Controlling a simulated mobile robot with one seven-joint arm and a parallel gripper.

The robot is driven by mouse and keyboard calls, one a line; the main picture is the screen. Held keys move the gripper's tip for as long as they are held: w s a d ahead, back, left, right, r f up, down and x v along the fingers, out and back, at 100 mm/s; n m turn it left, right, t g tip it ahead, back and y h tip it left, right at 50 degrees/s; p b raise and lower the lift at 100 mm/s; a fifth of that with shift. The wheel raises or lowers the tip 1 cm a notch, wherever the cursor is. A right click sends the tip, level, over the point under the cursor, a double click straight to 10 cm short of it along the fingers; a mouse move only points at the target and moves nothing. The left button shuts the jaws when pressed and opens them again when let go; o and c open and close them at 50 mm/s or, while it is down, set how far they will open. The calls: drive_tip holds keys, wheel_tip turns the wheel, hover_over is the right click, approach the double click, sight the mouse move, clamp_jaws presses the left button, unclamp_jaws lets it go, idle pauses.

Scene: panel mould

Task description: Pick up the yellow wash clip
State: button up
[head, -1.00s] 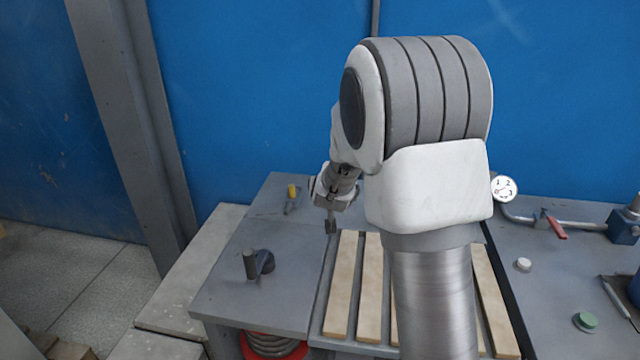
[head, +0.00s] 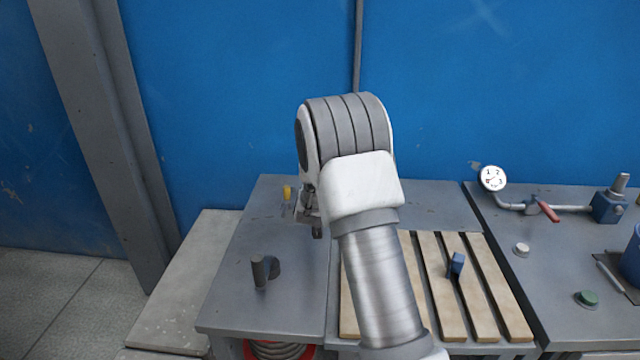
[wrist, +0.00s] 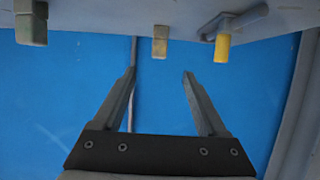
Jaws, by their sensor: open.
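The yellow wash clip (head: 287,192) stands near the back left of the grey table, with a thin grey part beside it. In the wrist view the yellow clip (wrist: 222,47) shows at the upper right, beyond the right fingertip and apart from it. My gripper (head: 317,232) is just right of the clip in the head view, mostly hidden behind my arm. In the wrist view my gripper (wrist: 159,76) is open, with nothing between its fingers.
A dark upright peg (head: 259,271) stands front left on the table. A blue clip (head: 457,264) sits on the wooden slats (head: 430,285). A gauge (head: 492,178) and red-handled valve (head: 547,210) are at right. A blue wall (head: 220,90) closes the back.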

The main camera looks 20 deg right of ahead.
drive_tip(key=x, duration=0.8)
drive_tip(key=shift+w+f, duration=0.15)
drive_tip(key=shift+w, duration=0.2)
drive_tip(key=shift+x, duration=2.65)
drive_tip(key=shift+s+d+f, duration=0.1)
drive_tip(key=shift+f, duration=0.05)
drive_tip(key=shift+c, duration=0.2)
clamp_jaws()
